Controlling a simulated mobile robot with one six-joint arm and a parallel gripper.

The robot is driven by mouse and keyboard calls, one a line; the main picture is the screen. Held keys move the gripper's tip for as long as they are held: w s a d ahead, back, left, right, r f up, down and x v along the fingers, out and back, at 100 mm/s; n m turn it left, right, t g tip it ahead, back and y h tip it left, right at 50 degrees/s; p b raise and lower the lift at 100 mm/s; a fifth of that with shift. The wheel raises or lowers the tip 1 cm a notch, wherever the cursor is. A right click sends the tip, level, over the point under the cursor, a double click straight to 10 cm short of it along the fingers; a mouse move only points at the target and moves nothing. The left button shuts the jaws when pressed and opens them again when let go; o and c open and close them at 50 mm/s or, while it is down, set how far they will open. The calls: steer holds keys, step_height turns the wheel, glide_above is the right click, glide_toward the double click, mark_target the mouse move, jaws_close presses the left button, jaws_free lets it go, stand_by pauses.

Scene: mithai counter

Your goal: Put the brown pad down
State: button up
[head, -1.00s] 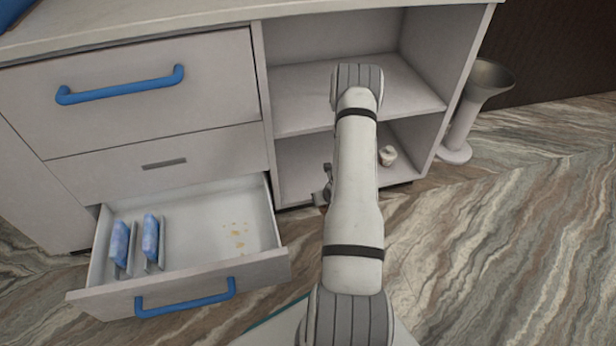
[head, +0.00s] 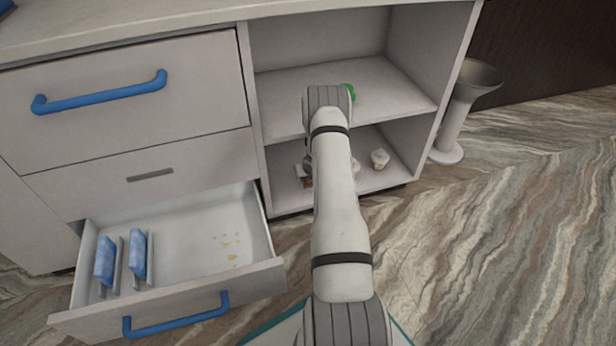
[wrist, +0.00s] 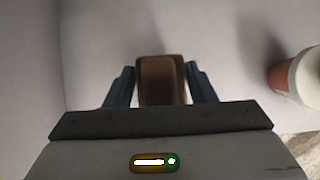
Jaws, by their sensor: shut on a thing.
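The brown pad (wrist: 162,80) is a small brown block with rounded edges in the wrist view. My gripper (wrist: 161,86) is shut on it, with one dark blue finger on each side. Pale surfaces of a cabinet compartment surround it in the wrist view; I cannot tell whether the pad touches the floor below. In the head view my gripper (head: 304,174) shows only in part beside my arm, at the lower open compartment. My arm hides most of the gripper there, and I cannot make out the pad.
A brown cup-like thing with a white top (head: 380,159) stands on the lower shelf, and it shows at the wrist view's right (wrist: 297,82). Below left, an open drawer (head: 180,290) holds blue packets (head: 138,252) and crumbs. A grey stand (head: 452,120) is right of the cabinet.

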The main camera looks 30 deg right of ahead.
steer(key=shift+w+d, duration=0.1)
steer(key=shift+w, duration=0.2)
steer(key=shift+f, duration=0.15)
steer(key=shift+f+b, duration=1.1)
steer(key=shift+f, duration=0.5)
steer(key=shift+f, duration=0.1)
steer(key=o, duration=1.1)
steer(key=shift+c, duration=0.2)
